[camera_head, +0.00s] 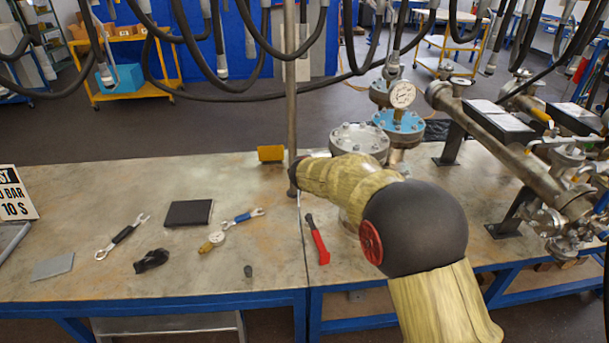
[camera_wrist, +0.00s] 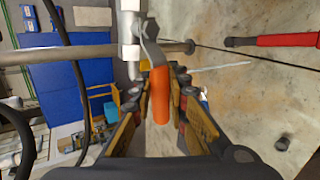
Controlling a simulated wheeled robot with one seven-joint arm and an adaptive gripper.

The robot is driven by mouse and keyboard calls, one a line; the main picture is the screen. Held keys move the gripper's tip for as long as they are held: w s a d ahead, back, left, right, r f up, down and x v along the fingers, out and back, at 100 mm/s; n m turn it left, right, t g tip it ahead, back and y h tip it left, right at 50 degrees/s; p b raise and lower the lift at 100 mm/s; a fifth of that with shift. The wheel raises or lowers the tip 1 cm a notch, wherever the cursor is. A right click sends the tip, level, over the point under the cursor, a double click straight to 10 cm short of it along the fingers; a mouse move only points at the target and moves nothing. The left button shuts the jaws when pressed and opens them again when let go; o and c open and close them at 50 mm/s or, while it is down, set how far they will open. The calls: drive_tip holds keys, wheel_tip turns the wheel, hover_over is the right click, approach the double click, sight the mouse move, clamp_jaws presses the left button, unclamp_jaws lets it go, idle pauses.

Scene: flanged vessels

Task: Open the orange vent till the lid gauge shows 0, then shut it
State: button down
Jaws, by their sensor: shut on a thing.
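The orange vent handle (camera_wrist: 160,100) stands between the two fingers of my gripper (camera_wrist: 161,84) in the wrist view, and the gripper is shut on it. The handle joins a silvery valve body (camera_wrist: 130,28) at its top. In the head view my own arm hides the gripper and the vent. The lid gauge (camera_head: 403,94) is a round white dial upright above the blue flanged lid (camera_head: 399,121); its needle is too small to read. A grey bolted flange lid (camera_head: 359,139) is in front of it, partly behind my arm.
A red-handled tool (camera_head: 317,240) lies on the bench (camera_head: 270,270) beside my arm. A thin vertical post (camera_head: 291,90) stands behind my wrist. Wrenches, a black pad (camera_head: 188,213) and a small loose gauge (camera_head: 216,237) lie to the left. Pipework (camera_head: 510,150) crowds the right; hoses hang above.

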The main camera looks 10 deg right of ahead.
drive_tip(key=shift+r+m+y, duration=0.35)
drive_tip(key=shift+m+y, duration=0.05)
idle(0.4)
drive_tip(key=c, duration=1.7)
unclamp_jaws()
drive_tip(key=shift+c, duration=0.2)
drive_tip(key=shift+s+r, duration=0.1)
drive_tip(key=v, duration=1.1)
drive_tip(key=shift+s+r, duration=0.25)
drive_tip(key=shift+s, duration=0.05)
